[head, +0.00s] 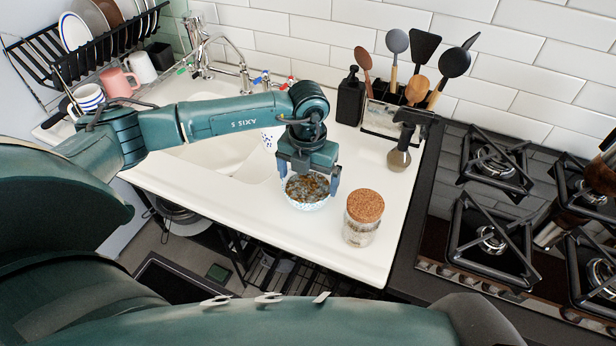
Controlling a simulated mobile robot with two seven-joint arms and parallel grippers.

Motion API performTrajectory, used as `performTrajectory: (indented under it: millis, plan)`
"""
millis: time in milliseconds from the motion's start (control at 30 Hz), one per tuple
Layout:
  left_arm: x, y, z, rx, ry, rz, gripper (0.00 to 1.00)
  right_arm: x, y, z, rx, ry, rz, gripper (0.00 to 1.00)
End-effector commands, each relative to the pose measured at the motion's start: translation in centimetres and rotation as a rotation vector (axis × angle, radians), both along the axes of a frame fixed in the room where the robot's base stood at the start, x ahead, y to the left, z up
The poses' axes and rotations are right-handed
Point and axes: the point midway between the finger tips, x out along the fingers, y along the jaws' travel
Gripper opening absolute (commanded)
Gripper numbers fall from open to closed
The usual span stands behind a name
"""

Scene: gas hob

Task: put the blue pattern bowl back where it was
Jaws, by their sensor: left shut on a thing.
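The blue pattern bowl (307,202) is small and holds something dark and mottled with orange bits. It is at the white counter beside the sink, in the middle of the head view. My left gripper (308,181) points down over the bowl with one finger on each side and is shut on it. I cannot tell whether the bowl touches the counter or is just above it. My right gripper is not in view.
A cork-lidded glass jar (363,218) stands close to the bowl's right. A utensil holder (384,118) and black soap bottle (350,98) are behind. The sink (215,150) is left, the gas hob (490,240) right. Free counter (335,255) lies in front.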

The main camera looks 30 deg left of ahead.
Motion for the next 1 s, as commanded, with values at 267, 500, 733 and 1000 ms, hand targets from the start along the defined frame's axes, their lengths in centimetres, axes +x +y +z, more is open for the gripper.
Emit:
performTrajectory:
  millis: [267,500,733,1000]
  plan:
    - [0.0,0.0,-0.3,0.0,0.0,-0.001,1.0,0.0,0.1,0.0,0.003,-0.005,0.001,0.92]
    - [0.1,0.0,0.9,-0.001,-0.003,-0.001,1.0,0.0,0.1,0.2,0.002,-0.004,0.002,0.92]
    - [0.1,0.0,5.5,-0.001,-0.006,-0.001,1.0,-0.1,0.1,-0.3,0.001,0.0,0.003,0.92]
    - [0.1,0.0,10.5,-0.001,-0.003,-0.001,1.0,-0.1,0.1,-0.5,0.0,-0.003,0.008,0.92]
